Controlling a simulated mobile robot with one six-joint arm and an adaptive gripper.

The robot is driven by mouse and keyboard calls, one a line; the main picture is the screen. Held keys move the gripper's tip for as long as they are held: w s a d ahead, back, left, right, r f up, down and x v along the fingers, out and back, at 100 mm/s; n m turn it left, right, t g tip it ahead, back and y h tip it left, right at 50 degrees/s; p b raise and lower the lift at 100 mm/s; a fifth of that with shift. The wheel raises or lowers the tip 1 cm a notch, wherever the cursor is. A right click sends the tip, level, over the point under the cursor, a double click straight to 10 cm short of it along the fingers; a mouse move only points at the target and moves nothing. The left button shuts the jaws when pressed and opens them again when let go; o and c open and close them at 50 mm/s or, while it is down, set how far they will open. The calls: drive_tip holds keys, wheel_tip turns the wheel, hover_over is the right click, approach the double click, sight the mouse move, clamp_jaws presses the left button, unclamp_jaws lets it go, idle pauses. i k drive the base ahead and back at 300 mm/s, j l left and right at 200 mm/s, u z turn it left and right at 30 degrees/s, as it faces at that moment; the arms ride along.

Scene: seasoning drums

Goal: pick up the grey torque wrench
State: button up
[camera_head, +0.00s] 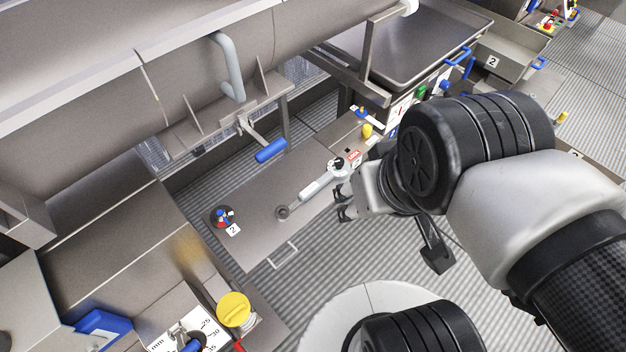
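The grey torque wrench (316,187) lies on a flat metal surface (262,215) near the middle of the view. Its slim shaft runs diagonally, with a dark round end at lower left and a thicker light grey part toward upper right. My gripper (340,202) is just right of the wrench, its two dark fingertips pointing left. The fingers are apart and I see nothing between them. The fingertips appear close to the wrench; the exact gap and height cannot be told from this view.
A round base with red and blue parts (222,216) stands left of the wrench. A blue-handled lever (270,151) hangs from the large drum (180,70) behind. A yellow knob (234,309) is at lower left. A small yellow part (367,131) stands beyond the wrench.

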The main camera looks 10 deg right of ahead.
sight(331, 174)
drive_tip(key=u, duration=2.7)
drive_tip(key=z, duration=2.7)
drive_tip(key=i+l+u, duration=0.4)
drive_tip(key=k+l, duration=0.05)
